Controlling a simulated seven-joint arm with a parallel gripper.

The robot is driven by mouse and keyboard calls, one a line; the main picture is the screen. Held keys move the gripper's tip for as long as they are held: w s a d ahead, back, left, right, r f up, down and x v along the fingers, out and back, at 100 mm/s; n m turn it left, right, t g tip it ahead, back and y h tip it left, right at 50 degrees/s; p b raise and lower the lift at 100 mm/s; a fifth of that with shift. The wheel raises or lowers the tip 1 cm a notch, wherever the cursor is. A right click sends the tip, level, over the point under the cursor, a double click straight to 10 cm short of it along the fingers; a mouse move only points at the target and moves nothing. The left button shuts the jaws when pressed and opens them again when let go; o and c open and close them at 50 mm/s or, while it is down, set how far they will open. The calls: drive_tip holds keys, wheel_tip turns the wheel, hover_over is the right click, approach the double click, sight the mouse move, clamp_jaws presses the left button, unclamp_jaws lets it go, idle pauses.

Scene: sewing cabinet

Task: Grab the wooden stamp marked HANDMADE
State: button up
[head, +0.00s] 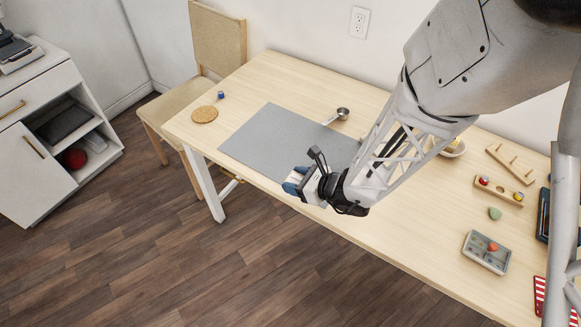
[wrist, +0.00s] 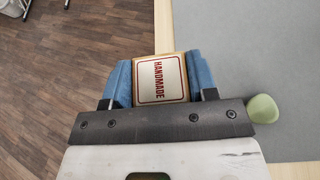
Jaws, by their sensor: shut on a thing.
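The wooden stamp (wrist: 161,80) shows in the wrist view, with a cream label reading HANDMADE in red. It sits between the two blue fingers of my gripper (wrist: 160,82), which is shut on it. In the head view my gripper (head: 292,184) is at the front edge of the table, by the grey mat (head: 275,138). The stamp cannot be made out in the head view. I cannot tell whether the stamp touches the surface below.
A green rounded object (wrist: 263,108) lies close to the right of my gripper in the wrist view. On the table (head: 265,66) are a cork coaster (head: 204,114), a small blue item (head: 221,95), a metal scoop (head: 342,113) and a grey tray (head: 487,252). A chair (head: 218,40) stands at the left end.

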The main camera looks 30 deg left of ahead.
drive_tip(key=shift+s+d+r, duration=0.2)
drive_tip(key=shift+s+d, duration=1.35)
drive_tip(key=shift+d, duration=0.25)
